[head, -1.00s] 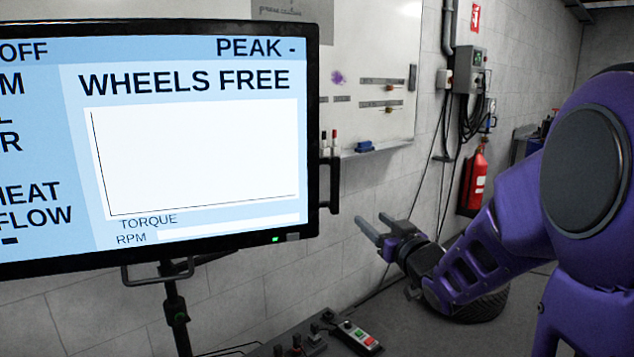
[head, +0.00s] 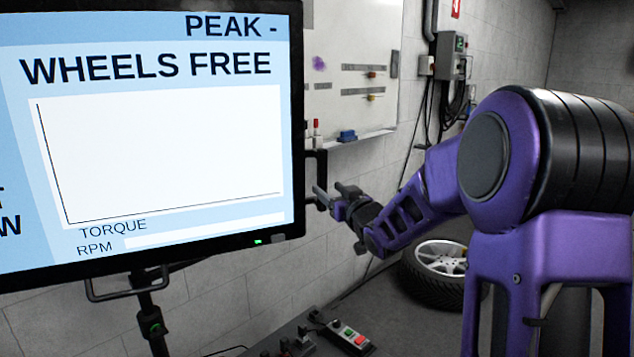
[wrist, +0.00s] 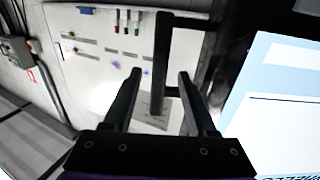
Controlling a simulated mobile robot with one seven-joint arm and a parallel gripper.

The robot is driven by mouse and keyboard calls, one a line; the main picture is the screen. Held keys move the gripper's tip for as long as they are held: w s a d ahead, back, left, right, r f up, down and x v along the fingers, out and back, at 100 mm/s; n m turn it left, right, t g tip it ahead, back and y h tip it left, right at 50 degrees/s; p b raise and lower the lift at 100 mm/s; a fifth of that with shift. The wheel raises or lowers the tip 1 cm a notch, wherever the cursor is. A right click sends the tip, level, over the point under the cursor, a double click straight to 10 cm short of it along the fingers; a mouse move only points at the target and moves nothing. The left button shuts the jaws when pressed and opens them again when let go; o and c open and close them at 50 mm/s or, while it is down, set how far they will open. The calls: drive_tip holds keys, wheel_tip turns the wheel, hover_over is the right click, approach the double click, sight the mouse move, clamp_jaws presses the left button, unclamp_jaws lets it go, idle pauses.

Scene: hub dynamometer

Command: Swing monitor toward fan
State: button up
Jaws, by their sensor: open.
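The monitor (head: 160,170) fills the left of the head view, its screen reading "WHEELS FREE" over an empty graph. It sits on a dark stand (head: 150,320). A black handle (head: 318,180) sticks out from its right edge. My gripper (head: 328,192) is open at that handle, with its fingertips overlapping it in the head view. In the wrist view the handle (wrist: 163,70) stands between the two open fingers (wrist: 157,95), and the monitor's screen (wrist: 275,105) is at the right. I cannot tell whether a finger touches the handle.
A whiteboard (head: 355,50) hangs on the wall behind, with markers on its ledge. A control pendant (head: 348,336) with coloured buttons is below the monitor. A wheel (head: 437,262) lies on the floor beyond my arm. A grey electrical box (head: 450,55) is on the wall.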

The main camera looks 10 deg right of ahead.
drive_tip(key=x, duration=0.8)
clamp_jaws()
idle(1.3)
